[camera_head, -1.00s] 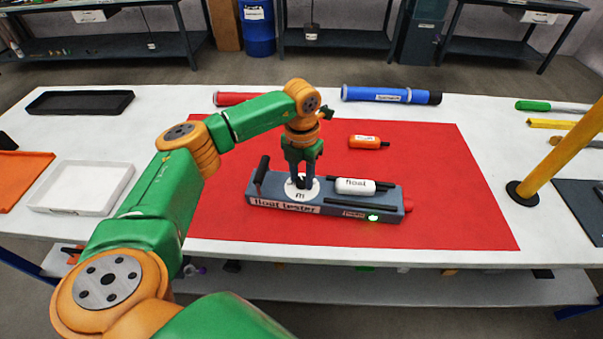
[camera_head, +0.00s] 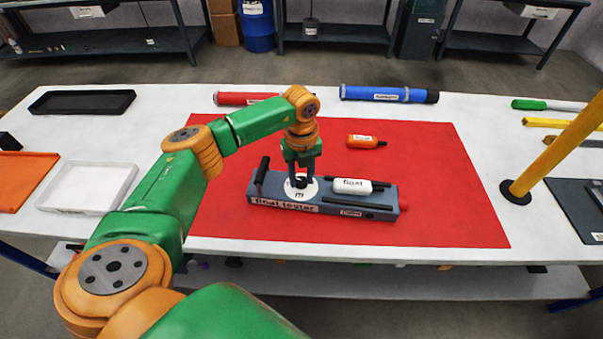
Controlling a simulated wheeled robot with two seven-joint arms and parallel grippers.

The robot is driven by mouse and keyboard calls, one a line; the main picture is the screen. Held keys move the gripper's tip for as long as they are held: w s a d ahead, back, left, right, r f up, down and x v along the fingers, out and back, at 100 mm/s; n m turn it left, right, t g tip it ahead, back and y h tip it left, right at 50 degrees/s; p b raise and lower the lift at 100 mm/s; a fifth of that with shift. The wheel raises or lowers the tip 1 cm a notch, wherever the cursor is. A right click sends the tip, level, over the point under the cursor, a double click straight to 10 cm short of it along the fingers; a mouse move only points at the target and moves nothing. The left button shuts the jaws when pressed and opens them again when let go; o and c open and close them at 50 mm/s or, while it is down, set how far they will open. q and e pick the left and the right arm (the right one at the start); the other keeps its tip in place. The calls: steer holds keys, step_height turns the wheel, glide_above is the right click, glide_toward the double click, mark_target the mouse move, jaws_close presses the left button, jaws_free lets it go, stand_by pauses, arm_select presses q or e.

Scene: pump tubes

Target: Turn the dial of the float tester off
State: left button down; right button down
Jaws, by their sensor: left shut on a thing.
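The float tester (camera_head: 380,212) is a long grey box on the red mat, with a black upright handle (camera_head: 262,172) at its left end. Its dial (camera_head: 300,181) is a small black knob on a white round plate. My left gripper (camera_head: 301,182) points down with its fingers on either side of the knob, shut on it. The fingers partly hide the dial. No green light shows on the tester's front. A white float (camera_head: 352,186) lies on the tester's right part. My right gripper is not in view.
An orange bottle (camera_head: 362,141) lies behind the tester on the red mat (camera_head: 450,215). A red tube (camera_head: 240,99) and a blue tube (camera_head: 385,94) lie at the back. A yellow post (camera_head: 555,145) stands at the right. A white tray (camera_head: 88,188) is at the left.

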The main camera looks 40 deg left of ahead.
mark_target(300, 181)
arm_select(q)
steer(key=shift+n, duration=0.8)
steer(key=c, duration=0.5)
jaws_free()
step_height(300, 181, up, 7)
steer(key=shift+r+b, duration=0.1)
steer(key=shift+b, duration=0.35)
steer(key=shift+s+a, duration=0.1)
